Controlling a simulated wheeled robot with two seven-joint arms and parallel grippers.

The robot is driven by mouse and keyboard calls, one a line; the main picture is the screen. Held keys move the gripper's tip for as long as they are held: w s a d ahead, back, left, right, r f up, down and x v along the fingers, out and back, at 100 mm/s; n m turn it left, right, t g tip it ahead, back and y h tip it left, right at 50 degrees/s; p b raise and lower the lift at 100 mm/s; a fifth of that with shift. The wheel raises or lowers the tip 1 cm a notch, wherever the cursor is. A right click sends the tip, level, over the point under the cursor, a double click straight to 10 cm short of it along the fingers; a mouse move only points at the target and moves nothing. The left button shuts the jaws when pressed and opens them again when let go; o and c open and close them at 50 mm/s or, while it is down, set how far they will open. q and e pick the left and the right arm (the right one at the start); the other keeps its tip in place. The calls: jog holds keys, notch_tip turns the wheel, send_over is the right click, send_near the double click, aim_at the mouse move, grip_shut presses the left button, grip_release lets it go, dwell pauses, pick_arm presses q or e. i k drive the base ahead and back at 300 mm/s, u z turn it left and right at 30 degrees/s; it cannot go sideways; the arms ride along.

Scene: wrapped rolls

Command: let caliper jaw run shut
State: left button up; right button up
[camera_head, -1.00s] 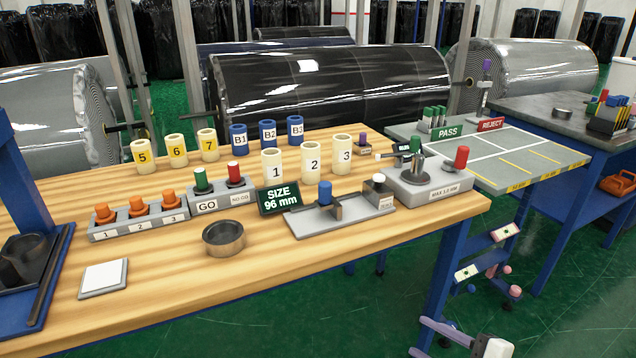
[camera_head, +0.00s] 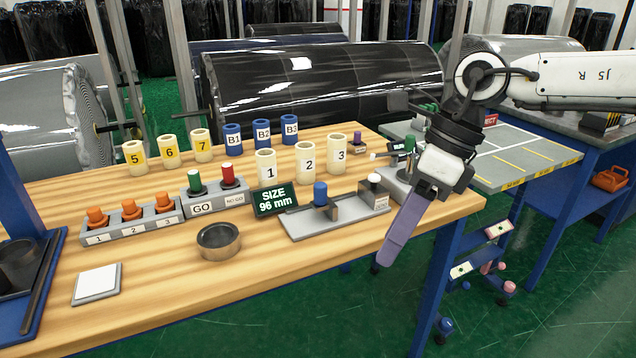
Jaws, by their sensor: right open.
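The caliper is a grey flat plate (camera_head: 300,228) on the wooden table, right of centre. A blue knob (camera_head: 320,193) stands on it beside upright grey jaw pieces (camera_head: 346,205). A small block with a white-topped post (camera_head: 375,180) sits at its right end. The exact gap between the jaws is too small to tell. My right gripper (camera_head: 387,258) points down in front of the table's right part, right of the caliper and apart from it. Its purple fingers overlap edge-on; it is open, with nothing seen in it. My left gripper is out of view.
A dark metal ring (camera_head: 218,241) lies left of the caliper. The SIZE 96 mm sign (camera_head: 274,199) stands behind the plate's left end. Cream sleeves (camera_head: 307,162) stand behind. My right arm partly hides the grey MAX gauge block (camera_head: 394,188). The table front is clear.

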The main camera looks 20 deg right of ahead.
aim_at(321, 201)
jog(key=i, duration=0.95)
